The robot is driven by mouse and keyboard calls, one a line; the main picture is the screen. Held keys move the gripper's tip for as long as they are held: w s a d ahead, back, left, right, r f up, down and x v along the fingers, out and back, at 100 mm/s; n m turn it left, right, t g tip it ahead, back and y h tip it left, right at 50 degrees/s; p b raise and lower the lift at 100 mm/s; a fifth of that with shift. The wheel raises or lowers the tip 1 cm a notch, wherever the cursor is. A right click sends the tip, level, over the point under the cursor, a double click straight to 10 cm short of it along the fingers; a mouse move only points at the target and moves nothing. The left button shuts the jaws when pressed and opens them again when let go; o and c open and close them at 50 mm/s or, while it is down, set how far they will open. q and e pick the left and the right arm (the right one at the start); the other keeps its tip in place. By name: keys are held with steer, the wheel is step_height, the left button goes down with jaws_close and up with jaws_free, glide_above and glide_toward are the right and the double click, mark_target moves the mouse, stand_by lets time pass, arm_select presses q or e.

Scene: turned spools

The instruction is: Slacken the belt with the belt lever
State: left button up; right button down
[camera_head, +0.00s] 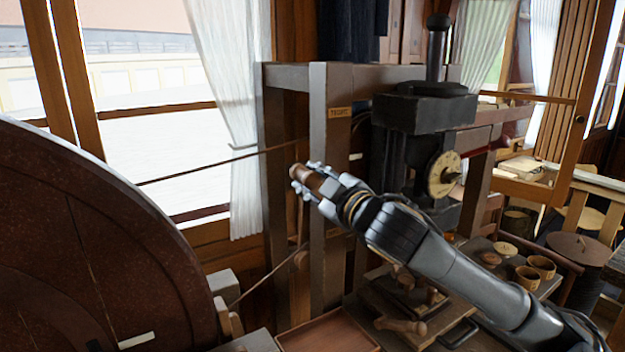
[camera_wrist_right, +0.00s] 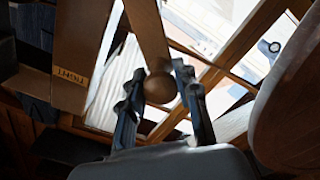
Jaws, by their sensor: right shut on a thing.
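The belt lever (camera_head: 302,173) ends in a brown wooden handle at the front of the dark wooden frame. My right gripper (camera_head: 317,183) is shut on it. In the right wrist view, the lever's round wooden knob (camera_wrist_right: 160,88) sits between the two fingers of the right gripper (camera_wrist_right: 160,98), and its flat bar runs upward. The belt (camera_head: 215,163) shows as a thin brown line from the large wheel to the frame, with a lower run near the wheel's right edge. The lever's pivot is hidden. My left gripper is not in view.
A large dark red wheel (camera_head: 95,240) fills the left. The wooden frame (camera_head: 318,110) stands behind my right gripper, and a black machine head with a pale dial (camera_head: 443,174) stands to its right. Small wooden cups (camera_head: 541,267) and turned pieces lie on the bench below my arm.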

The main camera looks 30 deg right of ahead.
steer(key=shift+a+f, duration=0.1)
steer(key=shift+f, duration=0.15)
steer(key=c, duration=1)
jaws_free()
steer(key=shift+r, duration=0.1)
steer(key=shift+o, duration=0.2)
steer(key=shift+s, duration=0.25)
steer(key=s, duration=0.7)
steer(key=shift+d, duration=0.25)
